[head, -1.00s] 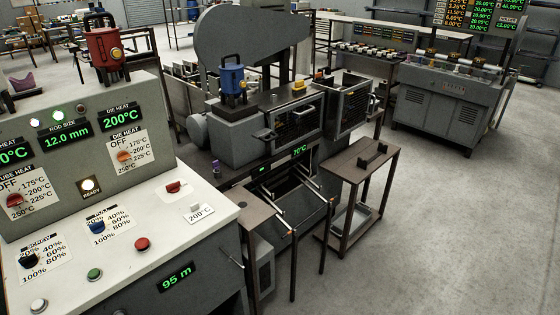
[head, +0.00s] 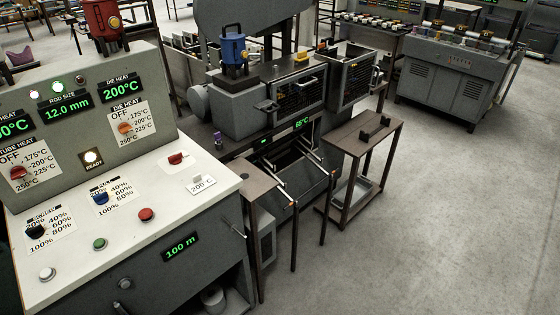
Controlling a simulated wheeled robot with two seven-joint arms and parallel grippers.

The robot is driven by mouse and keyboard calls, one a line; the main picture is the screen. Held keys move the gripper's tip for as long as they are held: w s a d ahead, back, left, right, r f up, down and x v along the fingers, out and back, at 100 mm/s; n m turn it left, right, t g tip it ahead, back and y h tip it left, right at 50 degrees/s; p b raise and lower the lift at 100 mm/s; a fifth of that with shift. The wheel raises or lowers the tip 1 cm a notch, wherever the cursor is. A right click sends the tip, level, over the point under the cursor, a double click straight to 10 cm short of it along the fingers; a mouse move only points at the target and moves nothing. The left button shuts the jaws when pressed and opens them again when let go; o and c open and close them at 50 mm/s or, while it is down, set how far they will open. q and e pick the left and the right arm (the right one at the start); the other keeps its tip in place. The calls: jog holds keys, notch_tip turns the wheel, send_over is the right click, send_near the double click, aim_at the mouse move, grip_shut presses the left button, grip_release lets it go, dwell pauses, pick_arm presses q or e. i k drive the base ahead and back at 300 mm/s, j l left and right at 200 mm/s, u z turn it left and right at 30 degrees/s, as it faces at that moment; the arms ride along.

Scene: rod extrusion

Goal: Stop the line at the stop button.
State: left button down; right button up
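The control console (head: 200,240) stands at the left, with a sloped white desk. A round red button (head: 146,214) sits near the desk's front edge, with a green button (head: 100,244) to its left and a white button (head: 47,274) further left. I see no label on these buttons. The length display (head: 181,246) on the console's front reads 100 m. A red switch (head: 176,158) sits further back on the desk. Neither of my grippers is in view.
Blue (head: 101,197) and dark (head: 35,230) knobs sit on the desk. The back panel shows 12.0 mm and 200°C. The extrusion machine (head: 240,115) stands behind, with a small brown table (head: 362,140) beside it. The floor (head: 430,220) at the right is clear.

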aim_at(146, 214)
jog(key=u, duration=1.25)
